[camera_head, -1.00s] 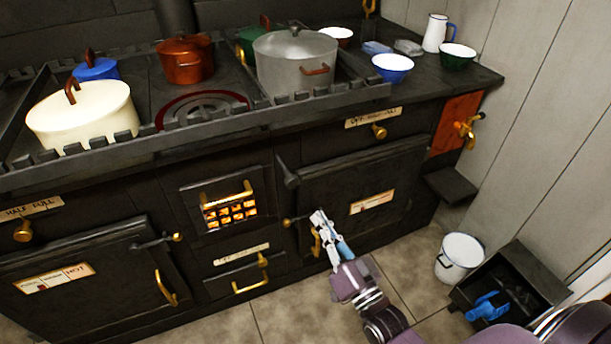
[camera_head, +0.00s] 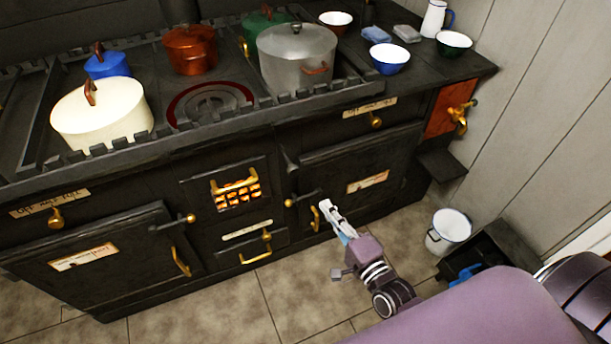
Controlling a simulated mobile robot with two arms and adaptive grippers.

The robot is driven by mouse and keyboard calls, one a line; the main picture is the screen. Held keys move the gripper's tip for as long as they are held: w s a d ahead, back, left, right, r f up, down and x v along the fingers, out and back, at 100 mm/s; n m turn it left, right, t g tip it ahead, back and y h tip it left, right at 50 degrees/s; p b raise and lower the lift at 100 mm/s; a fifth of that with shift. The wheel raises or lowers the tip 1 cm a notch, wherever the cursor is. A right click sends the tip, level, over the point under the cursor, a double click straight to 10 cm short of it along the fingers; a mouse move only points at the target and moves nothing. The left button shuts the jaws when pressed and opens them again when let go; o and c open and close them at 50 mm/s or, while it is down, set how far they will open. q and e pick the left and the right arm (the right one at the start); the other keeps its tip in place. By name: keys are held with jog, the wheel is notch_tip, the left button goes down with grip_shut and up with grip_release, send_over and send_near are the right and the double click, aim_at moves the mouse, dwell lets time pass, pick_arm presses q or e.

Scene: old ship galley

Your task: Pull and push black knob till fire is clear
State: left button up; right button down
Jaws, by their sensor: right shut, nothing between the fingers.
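A small black knob (camera_head: 290,161) sticks out of the stove front, above the left edge of the right oven door (camera_head: 358,175). The fire glows orange behind a brass-barred grate (camera_head: 236,191) in the middle of the stove. My right gripper (camera_head: 325,204) is shut and empty. It shows in front of the right oven door, below and right of the black knob and apart from it. The tips overlap the door near its brass handle (camera_head: 314,218); I cannot tell whether they touch. My left gripper is not in view.
Pots stand on the stove top, including a cream pot (camera_head: 102,118) and a grey pot (camera_head: 296,58). A brass tap (camera_head: 460,117) juts out at the right. A white bucket (camera_head: 448,231) stands on the floor. Tiled floor (camera_head: 215,305) is clear in front of the stove.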

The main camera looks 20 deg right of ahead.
send_near(292, 167)
jog(key=w+d+f, duration=0.1)
jog(key=w+f, duration=0.1)
jog(key=w, duration=0.4)
jog(key=shift+p, duration=0.35)
jog(key=shift+w+r, duration=0.15)
jog(key=shift+w, duration=0.05)
